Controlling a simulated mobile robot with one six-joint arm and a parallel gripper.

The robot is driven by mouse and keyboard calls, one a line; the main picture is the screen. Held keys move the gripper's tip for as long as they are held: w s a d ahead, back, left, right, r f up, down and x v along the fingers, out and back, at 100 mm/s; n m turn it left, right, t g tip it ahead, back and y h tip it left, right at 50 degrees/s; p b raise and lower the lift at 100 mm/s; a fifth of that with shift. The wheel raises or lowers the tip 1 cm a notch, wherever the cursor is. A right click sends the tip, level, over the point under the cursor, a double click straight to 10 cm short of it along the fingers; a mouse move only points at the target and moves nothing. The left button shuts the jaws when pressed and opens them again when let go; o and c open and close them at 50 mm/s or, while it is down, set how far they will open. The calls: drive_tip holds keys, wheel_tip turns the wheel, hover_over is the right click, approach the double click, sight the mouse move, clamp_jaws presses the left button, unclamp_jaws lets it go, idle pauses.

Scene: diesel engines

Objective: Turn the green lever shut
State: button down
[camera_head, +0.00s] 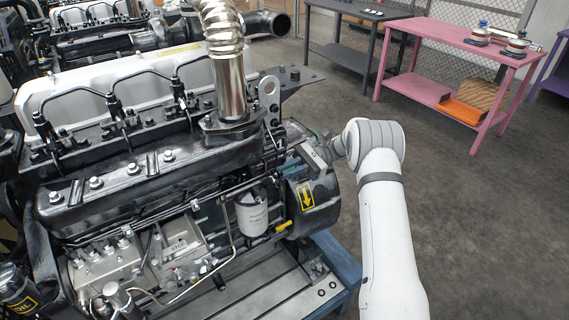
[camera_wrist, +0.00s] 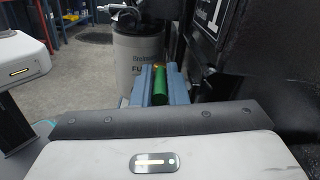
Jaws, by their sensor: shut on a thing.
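The green lever (camera_wrist: 161,88) shows in the wrist view as a short green bar between the two blue fingers of my gripper (camera_wrist: 160,90). The fingers are closed on it, one on each side. Its far end and the part it turns on are hidden. In the head view my white arm reaches the right end of the near diesel engine (camera_head: 110,190).
A white fuel filter (camera_head: 252,212) hangs on the engine; it also stands just beyond my fingers in the wrist view (camera_wrist: 138,65). A black housing with a yellow arrow label (camera_head: 305,196) is close by. A pink table (camera_head: 450,45) stands behind; the floor between is clear.

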drive_tip(key=shift+s+a+f+g, duration=0.15)
drive_tip(key=shift+f+g, duration=0.1)
drive_tip(key=shift+g, duration=0.05)
drive_tip(key=c, duration=1.5)
unclamp_jaws()
drive_tip(key=shift+r, duration=0.15)
drive_tip(key=shift+o, duration=0.2)
drive_tip(key=shift+r, duration=0.15)
